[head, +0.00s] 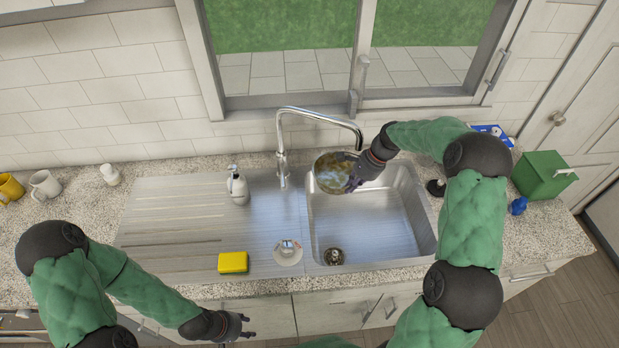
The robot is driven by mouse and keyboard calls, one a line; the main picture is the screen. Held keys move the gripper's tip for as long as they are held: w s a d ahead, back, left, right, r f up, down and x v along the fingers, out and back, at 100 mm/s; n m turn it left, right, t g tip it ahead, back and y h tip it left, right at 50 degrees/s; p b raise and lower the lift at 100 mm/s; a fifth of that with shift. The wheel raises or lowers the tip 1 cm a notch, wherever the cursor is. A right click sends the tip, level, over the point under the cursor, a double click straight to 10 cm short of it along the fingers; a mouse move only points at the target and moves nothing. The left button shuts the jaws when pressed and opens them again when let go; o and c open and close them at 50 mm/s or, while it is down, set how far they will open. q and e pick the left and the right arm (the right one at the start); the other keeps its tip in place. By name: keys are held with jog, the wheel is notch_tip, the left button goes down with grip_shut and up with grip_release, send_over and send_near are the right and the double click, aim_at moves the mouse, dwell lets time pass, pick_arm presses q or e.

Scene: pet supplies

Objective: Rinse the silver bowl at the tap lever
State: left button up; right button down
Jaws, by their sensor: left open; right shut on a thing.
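The silver bowl (329,174) is held over the back left part of the sink basin (388,228), below the spout of the tap (283,140). Its inside looks brownish and mottled. My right gripper (355,176) is shut on the right side of the bowl; its fingertips are partly hidden. I cannot tell whether water is running. The tap lever is not clear at this size. My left gripper (245,326) is open and empty, low in front of the counter edge, away from the sink.
A yellow sponge (233,263), a white soap bottle (238,188) and a small round item (288,252) stand on the drainboard (180,222). Mugs (45,185) stand far left. A green box (541,175) and a blue item (518,206) stand right. The basin's front is clear.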

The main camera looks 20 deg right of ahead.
pick_arm(q)
jog(key=w+d+r+m+t+h, duration=0.2)
jog(key=d+r+m+t+h, duration=0.5)
jog(key=m, duration=1.1)
jog(key=shift+n+t, duration=0.3)
jog(key=shift+t, duration=0.5)
jog(key=w+r, duration=0.1)
jog(key=w, duration=0.2)
jog(key=w+d+r, duration=0.1)
jog(key=w+r, duration=0.1)
jog(key=w, duration=0.2)
jog(key=w+r, duration=0.2)
jog(key=w, duration=0.2)
jog(key=shift+d+r, duration=0.25)
jog(key=shift+d, duration=0.05)
jog(key=w+d+r+t+y, duration=0.1)
jog(key=w+r+t+y, duration=0.2)
jog(key=w, duration=0.6)
jog(key=n+t+y, duration=0.3)
jog(key=n+t, duration=0.2)
jog(key=n, duration=0.5)
send_near(282, 174)
jog(key=shift+y, duration=0.3)
jog(key=x, duration=1)
jog(key=shift+s+d+f, duration=0.1)
jog(key=shift+d+f, duration=0.15)
jog(key=shift+f, duration=0.15)
